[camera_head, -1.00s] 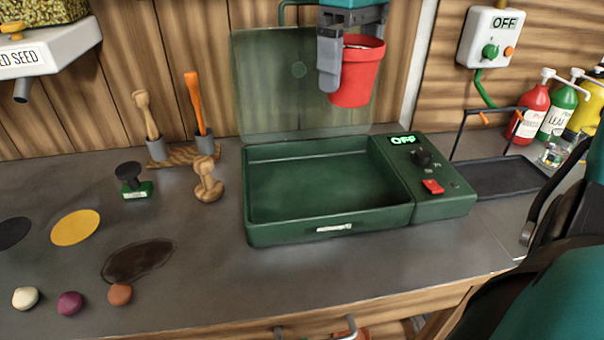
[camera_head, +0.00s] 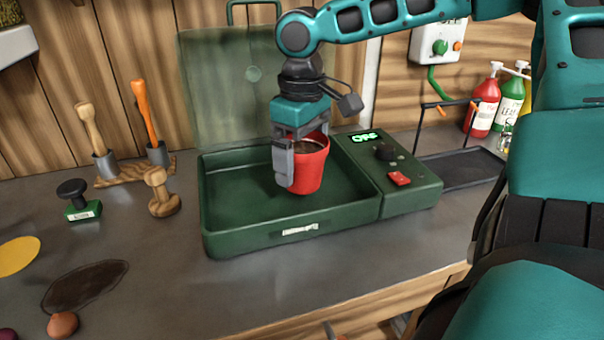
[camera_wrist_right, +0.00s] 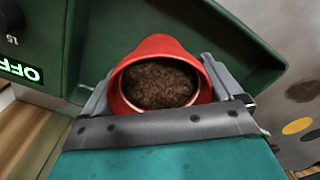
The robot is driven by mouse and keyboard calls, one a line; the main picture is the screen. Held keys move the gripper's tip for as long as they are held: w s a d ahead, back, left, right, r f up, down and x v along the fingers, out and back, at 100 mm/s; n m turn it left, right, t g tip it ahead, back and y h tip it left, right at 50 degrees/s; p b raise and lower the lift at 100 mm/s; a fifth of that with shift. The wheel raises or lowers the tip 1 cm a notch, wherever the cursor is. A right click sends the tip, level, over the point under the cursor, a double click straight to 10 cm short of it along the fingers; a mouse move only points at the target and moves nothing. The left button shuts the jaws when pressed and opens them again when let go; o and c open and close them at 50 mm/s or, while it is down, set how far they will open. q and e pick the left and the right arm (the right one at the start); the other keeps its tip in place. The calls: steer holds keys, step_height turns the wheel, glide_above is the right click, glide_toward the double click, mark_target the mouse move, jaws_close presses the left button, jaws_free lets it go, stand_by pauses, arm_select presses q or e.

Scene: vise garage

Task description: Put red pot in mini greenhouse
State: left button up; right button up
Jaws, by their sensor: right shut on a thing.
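The red pot (camera_head: 312,168), filled with dark soil, is held upright by my right gripper (camera_head: 296,160). In the right wrist view the red pot (camera_wrist_right: 157,75) sits between the two grey fingers of the gripper (camera_wrist_right: 170,105). The mini greenhouse (camera_head: 222,243) is a green tray box on the bench with its clear green lid (camera_head: 225,80) raised at the back. The pot is over the right part of the tray; I cannot tell whether its base touches the floor. My left gripper is not in view.
The greenhouse control panel (camera_head: 418,196) with a red switch and OFF display adjoins the tray's right side. A black tray (camera_head: 462,170) stands further right. A stamp (camera_head: 78,200) and wooden tools (camera_head: 160,192) stand left.

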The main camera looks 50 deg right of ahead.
mark_target(302, 173)
step_height(302, 173, down, 3)
steer(key=shift+f+b, duration=0.15)
steer(key=shift+b, duration=0.2)
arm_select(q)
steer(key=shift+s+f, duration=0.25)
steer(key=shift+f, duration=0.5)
arm_select(e)
steer(key=o, duration=0.8)
step_height(302, 173, up, 11)
steer(key=p, duration=0.3)
steer(key=shift+r+p, duration=0.35)
steer(key=shift+r, duration=0.2)
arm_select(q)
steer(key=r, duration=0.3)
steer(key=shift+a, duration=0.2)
